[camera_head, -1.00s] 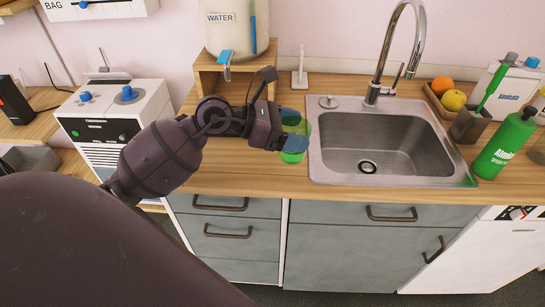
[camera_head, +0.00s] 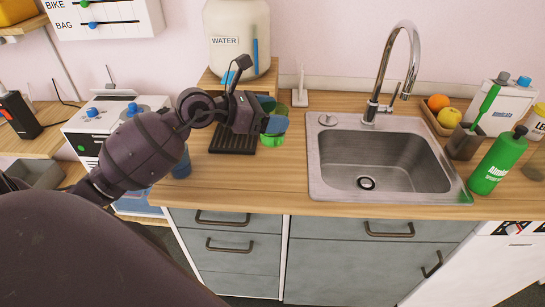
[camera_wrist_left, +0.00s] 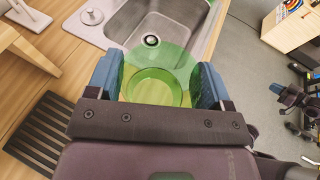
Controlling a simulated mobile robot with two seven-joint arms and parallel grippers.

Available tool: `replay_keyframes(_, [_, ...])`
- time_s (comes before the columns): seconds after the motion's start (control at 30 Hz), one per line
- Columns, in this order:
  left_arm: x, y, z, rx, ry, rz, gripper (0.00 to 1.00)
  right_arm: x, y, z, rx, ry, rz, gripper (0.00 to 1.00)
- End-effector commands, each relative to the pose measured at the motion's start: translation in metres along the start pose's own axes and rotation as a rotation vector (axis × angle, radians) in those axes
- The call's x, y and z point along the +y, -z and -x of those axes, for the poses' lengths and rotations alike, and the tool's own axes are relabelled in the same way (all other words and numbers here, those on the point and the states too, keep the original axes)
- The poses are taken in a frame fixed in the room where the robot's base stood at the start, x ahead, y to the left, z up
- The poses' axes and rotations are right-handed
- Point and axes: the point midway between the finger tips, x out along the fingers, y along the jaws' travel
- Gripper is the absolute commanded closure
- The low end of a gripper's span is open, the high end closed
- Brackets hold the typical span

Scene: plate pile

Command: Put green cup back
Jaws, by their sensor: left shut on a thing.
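The green cup (camera_head: 273,140) is see-through and sits between the blue fingertips of my left gripper (camera_head: 271,124), which is shut on it. The cup is over the counter, left of the sink and beside the black slatted tray (camera_head: 230,143). In the left wrist view the cup (camera_wrist_left: 157,90) shows between both fingers, with its round outline facing the camera. I cannot tell whether its base touches the counter. The slatted tray (camera_wrist_left: 38,135) lies to the left in that view.
A water container (camera_head: 236,42) stands on a wooden stand (camera_head: 213,80) behind my gripper. A blue cup (camera_head: 182,166) stands at the counter's left end, partly behind my arm. The steel sink (camera_head: 325,185) is to the right. The front counter strip (camera_head: 260,185) is clear.

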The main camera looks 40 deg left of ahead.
Motion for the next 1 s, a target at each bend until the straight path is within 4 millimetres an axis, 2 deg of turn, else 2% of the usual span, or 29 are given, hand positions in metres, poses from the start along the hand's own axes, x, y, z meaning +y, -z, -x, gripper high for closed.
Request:
replay_keyframes(0.03, [-0.001,0.013,-0.004,0.003,0.001,0.005,0.53,0.000,0.000,-0.002,0.002,0.001,0.000,1.00])
replay_keyframes(0.23, [0.000,0.048,-0.015,0.001,0.001,0.003,0.53,-0.001,0.000,-0.006,0.010,0.003,0.002,1.00])
replay_keyframes(0.57, [0.000,0.070,-0.022,0.000,0.001,0.001,0.53,-0.001,-0.006,-0.007,0.001,0.003,0.003,1.00])
replay_keyframes(0.83, [0.000,0.110,-0.034,0.002,0.001,0.004,0.53,-0.001,-0.028,-0.007,-0.032,0.001,0.003,1.00])
replay_keyframes(1.0, [0.000,0.117,-0.036,0.000,0.000,0.000,0.53,-0.001,-0.028,-0.007,-0.034,0.002,0.004,1.00])
